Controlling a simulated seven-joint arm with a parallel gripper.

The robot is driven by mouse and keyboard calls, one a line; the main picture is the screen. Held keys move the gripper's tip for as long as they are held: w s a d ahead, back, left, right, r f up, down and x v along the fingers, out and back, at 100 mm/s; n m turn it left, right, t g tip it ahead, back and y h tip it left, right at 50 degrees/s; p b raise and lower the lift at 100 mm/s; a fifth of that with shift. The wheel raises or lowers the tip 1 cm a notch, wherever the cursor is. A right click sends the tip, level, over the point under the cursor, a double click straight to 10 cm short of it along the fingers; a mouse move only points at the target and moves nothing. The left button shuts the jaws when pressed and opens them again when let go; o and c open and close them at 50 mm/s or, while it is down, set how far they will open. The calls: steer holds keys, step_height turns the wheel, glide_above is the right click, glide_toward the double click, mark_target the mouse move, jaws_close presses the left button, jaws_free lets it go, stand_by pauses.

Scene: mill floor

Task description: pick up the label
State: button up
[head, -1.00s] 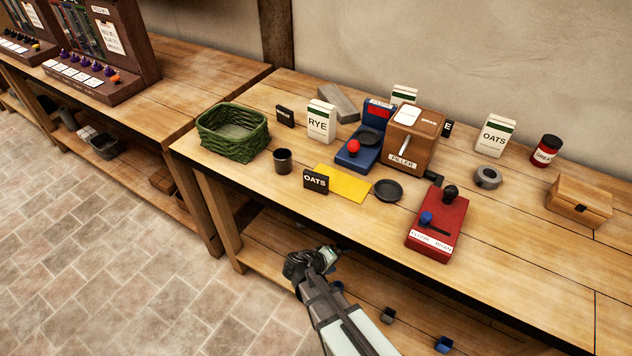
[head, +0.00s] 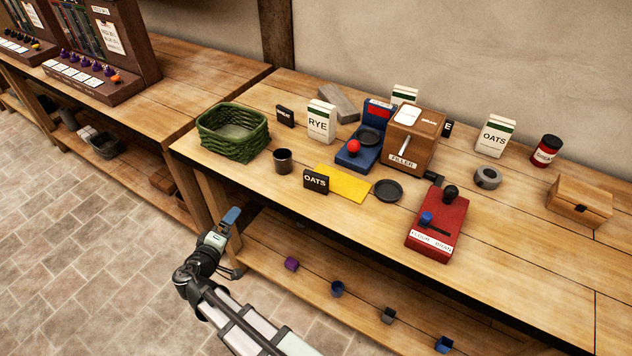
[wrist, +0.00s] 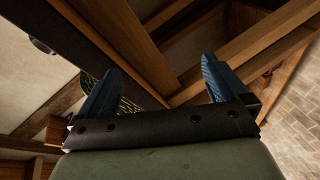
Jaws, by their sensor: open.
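Small black cards with white lettering, which look like labels, stand on the workbench. One reading OATS (head: 316,182) stands near the front edge, at the left end of a yellow sheet (head: 350,188). A second dark card (head: 285,116) stands behind, right of the green basket; its word is hard to read. A third card (head: 447,128) is mostly hidden behind the filler box. My gripper (head: 231,216) is in front of the bench, below and left of the OATS card and apart from it. In the wrist view its two blue fingers (wrist: 158,88) are spread with nothing between them.
The bench front edge (head: 290,220) lies between my gripper and the cards. A green basket (head: 233,134), dark cup (head: 283,161), RYE box (head: 321,122), wooden filler box (head: 411,140), black dish (head: 388,190) and red device (head: 437,224) stand on top. A lower shelf holds several small cups.

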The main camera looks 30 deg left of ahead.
steer(key=w+r+m+y, duration=0.1)
steer(key=w+r+m, duration=0.1)
steer(key=r, duration=0.2)
steer(key=w+d+r+m+t+y, duration=0.1)
steer(key=w+r+m, duration=0.1)
steer(key=r, duration=0.2)
steer(key=w+d+r+m+t+y, duration=0.1)
steer(key=w+r+m+y, duration=0.1)
steer(key=r, duration=0.2)
steer(key=shift+w+d+r, duration=0.1)
steer(key=shift+d+r, duration=0.15)
steer(key=m+t+h, duration=0.2)
steer(key=m+h, duration=0.5)
steer(key=m, duration=0.3)
glide_toward(315, 179)
steer(key=w, duration=0.3)
steer(key=shift+w+a, duration=0.1)
steer(key=shift+w, duration=0.1)
steer(key=shift+w+a, duration=0.2)
steer(key=shift+w, duration=1.65)
steer(key=shift+w+a, duration=0.2)
steer(key=shift+w, duration=1.65)
steer(key=c, duration=1)
steer(key=shift+r, duration=0.1)
